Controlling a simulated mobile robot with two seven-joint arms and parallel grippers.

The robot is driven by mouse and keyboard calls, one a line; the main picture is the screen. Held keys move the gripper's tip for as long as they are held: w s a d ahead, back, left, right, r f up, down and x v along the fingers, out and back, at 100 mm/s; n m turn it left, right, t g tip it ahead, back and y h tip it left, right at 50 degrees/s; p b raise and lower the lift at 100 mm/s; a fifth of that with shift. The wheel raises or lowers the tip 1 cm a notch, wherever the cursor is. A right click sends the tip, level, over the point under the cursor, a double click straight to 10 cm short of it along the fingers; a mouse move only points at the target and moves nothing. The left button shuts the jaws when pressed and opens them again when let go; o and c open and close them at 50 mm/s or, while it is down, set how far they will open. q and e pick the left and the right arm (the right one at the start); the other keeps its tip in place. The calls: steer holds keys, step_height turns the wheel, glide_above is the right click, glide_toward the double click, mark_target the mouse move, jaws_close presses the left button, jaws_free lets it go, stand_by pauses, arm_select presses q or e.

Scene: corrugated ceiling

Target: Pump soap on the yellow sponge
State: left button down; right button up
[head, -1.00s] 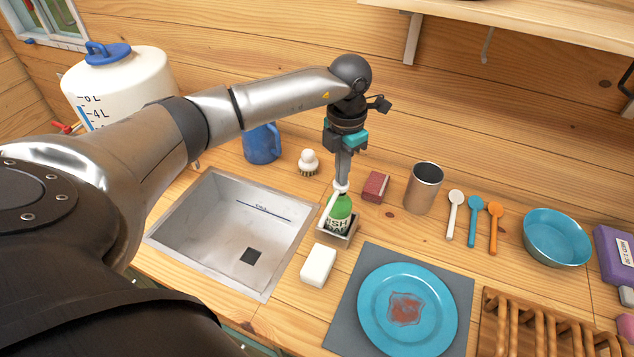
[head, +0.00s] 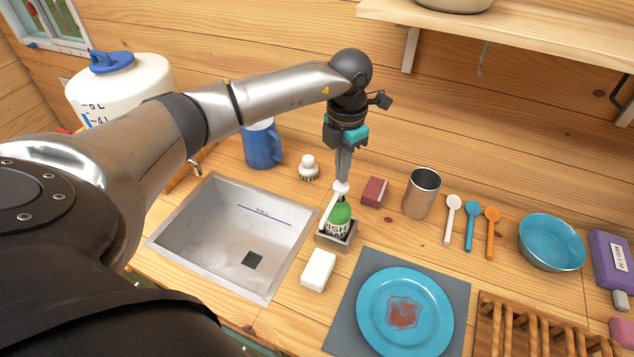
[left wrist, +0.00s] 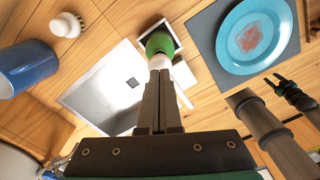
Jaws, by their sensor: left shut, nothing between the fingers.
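A green soap bottle (head: 339,217) with a white pump stands upright in a small grey holder (head: 321,241) right of the sink. It also shows in the left wrist view (left wrist: 158,43). My left gripper (head: 343,180) is shut and empty, pointing down with its fingertips at the top of the pump head. I cannot tell whether they press it. A pale cream block (head: 318,270), possibly the sponge, lies in front of the holder; no clearly yellow sponge shows. What seems to be my right gripper (left wrist: 276,87) shows small in the left wrist view.
The sink (head: 230,235) is left of the bottle. A blue plate (head: 375,325) with a red stain lies on a grey mat (head: 455,290). A red sponge (head: 375,192), metal cup (head: 421,195), brush (head: 308,168) and blue mug (head: 260,145) stand behind.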

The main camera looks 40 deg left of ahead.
arm_select(q)
step_height(320, 180, up, 6)
steer(key=p, duration=0.4)
stand_by(0.3)
stand_by(0.4)
